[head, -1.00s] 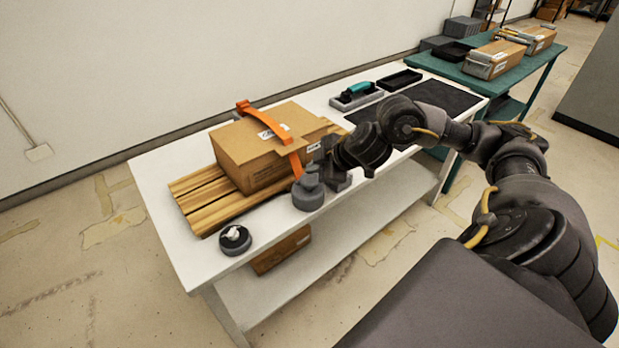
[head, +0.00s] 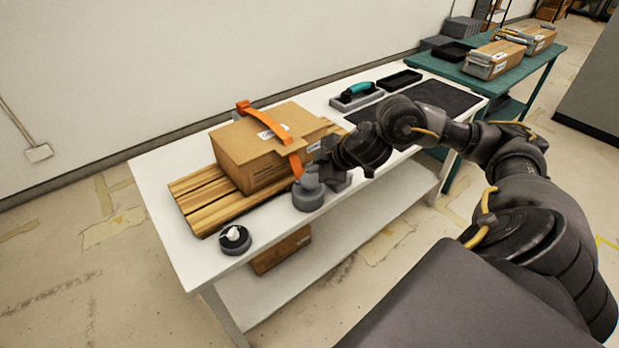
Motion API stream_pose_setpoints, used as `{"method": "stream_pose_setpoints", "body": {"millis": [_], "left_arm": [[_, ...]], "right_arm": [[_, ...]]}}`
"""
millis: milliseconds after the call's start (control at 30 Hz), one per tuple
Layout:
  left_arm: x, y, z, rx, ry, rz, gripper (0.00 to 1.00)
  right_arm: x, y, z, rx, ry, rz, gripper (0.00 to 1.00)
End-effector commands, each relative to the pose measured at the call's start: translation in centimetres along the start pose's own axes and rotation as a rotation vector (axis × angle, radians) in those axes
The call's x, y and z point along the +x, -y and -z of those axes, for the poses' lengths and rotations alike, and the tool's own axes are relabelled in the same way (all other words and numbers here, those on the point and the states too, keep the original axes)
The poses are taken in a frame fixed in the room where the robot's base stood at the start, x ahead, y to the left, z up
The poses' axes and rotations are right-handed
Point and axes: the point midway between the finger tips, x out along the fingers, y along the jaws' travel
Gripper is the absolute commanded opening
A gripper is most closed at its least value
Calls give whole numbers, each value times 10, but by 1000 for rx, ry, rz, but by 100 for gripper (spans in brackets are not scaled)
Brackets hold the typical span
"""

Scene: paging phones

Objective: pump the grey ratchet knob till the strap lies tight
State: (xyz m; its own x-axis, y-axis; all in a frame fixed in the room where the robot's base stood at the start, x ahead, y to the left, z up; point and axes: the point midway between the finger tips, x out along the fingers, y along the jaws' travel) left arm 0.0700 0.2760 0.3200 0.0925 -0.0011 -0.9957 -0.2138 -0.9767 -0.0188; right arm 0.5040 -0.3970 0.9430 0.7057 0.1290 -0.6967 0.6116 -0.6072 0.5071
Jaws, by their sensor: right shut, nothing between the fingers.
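The orange strap (head: 268,122) runs over the top of a cardboard box (head: 245,160) and down its near side. Its far end stands up a little at the box's back edge; I cannot tell how slack it is. The grey ratchet knob (head: 308,196) stands on the white table in front of the box, at the strap's lower end. My right gripper (head: 329,178) is shut and empty, just right of the knob and close to it. Whether it touches the knob is unclear. My left gripper is out of view.
The box sits on wooden slats (head: 202,198) on the white table (head: 180,247). A round dark item with a white top (head: 235,239) stands near the front edge. A teal-handled tool (head: 357,91) and black mat (head: 440,98) lie farther back. A green table (head: 541,55) stands beyond.

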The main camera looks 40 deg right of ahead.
Motion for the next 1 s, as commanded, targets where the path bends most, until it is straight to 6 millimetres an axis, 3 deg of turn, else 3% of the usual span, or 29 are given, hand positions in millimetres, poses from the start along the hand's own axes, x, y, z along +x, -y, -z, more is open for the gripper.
{"method": "stream_pose_setpoints", "body": {"millis": [1000], "left_arm": [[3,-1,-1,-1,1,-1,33]], "right_arm": [[6,4,-4,0,0,0,0]]}}
